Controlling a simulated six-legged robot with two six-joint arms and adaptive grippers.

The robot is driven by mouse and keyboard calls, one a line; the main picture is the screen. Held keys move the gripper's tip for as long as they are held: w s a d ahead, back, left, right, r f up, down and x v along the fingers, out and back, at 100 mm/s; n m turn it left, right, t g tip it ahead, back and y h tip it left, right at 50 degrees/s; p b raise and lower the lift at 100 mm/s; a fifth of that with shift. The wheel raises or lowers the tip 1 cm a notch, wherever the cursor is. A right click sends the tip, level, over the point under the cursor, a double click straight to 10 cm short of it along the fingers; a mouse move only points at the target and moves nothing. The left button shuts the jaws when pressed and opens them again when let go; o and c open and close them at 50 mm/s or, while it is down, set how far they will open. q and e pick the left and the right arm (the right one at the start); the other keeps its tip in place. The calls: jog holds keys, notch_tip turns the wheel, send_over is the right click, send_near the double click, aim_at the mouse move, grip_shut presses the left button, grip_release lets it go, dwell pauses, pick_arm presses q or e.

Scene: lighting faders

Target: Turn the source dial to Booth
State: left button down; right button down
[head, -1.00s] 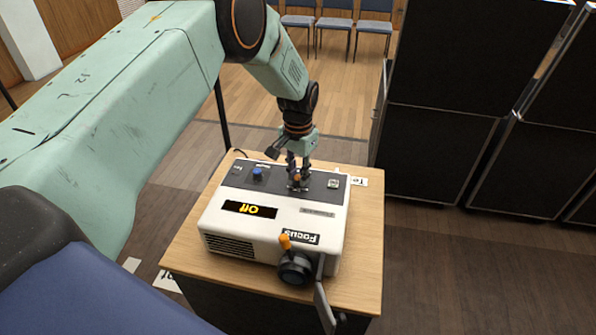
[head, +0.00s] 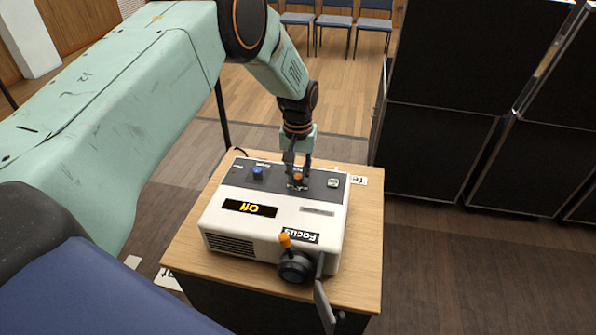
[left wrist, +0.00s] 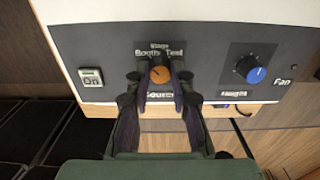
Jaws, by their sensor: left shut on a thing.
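The source dial is a small orange knob (left wrist: 159,74) on the dark top panel of a white projector (head: 225,207). In the left wrist view the words Stage, Booth and Test are printed on its far side and Source on its near side. I cannot tell for sure which word its pointer faces. My left gripper (head: 298,172) reaches down from above and is shut on the dial, with one finger on each side in the left wrist view (left wrist: 160,80). The dial (head: 298,177) is partly hidden by the fingers in the head view. My right gripper is not in view.
An orange-tipped focus lever (head: 285,240) sits by the lens. The projector stands on a wooden table (head: 190,245); black cases (head: 430,150) stand right.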

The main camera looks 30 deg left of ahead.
aim_at(298, 176)
pick_arm(q)
jog(key=shift+s+f, duration=0.1)
jog(key=c, duration=1.2)
grip_release()
jog(key=shift+o, duration=0.2)
notch_tip(298, 176, up, 12)
